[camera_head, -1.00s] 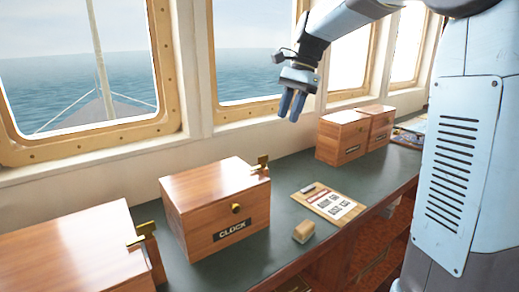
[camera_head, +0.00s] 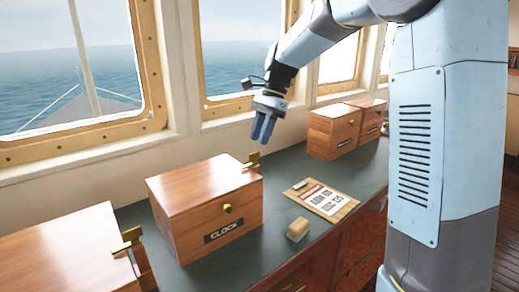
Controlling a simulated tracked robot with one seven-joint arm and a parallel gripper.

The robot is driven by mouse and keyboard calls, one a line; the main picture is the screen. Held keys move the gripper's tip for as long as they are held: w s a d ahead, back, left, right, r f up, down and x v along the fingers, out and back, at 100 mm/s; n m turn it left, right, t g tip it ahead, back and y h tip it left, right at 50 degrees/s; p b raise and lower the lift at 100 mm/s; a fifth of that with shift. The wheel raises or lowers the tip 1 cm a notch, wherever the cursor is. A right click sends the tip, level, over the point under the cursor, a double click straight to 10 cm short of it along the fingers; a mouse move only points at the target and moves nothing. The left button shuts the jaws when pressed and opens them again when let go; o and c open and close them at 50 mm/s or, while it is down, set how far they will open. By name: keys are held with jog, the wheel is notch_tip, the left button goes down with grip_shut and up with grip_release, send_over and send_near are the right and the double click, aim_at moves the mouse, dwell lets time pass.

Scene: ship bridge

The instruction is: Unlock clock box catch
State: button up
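The clock box (camera_head: 205,205) is a closed wooden box on the dark green counter, with a "CLOCK" label (camera_head: 223,232) and a round brass knob (camera_head: 227,209) on its front. A brass catch (camera_head: 251,162) stands up at the top of its right side. My gripper (camera_head: 261,139) hangs in the air above and slightly right of the catch, in front of the window frame, fingers pointing down. It is apart from the box and holds nothing visible. The two blue fingers look close together, and their gap is too small to judge.
Another wooden box (camera_head: 65,255) with a brass catch (camera_head: 127,241) stands at lower left. A clipboard (camera_head: 322,199) and a small tan block (camera_head: 298,229) lie right of the clock box. Two more boxes (camera_head: 334,133) (camera_head: 372,120) stand farther back. Windows line the counter's back.

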aim_at(250, 160)
jog(key=shift+x, duration=2.4)
grip_shut()
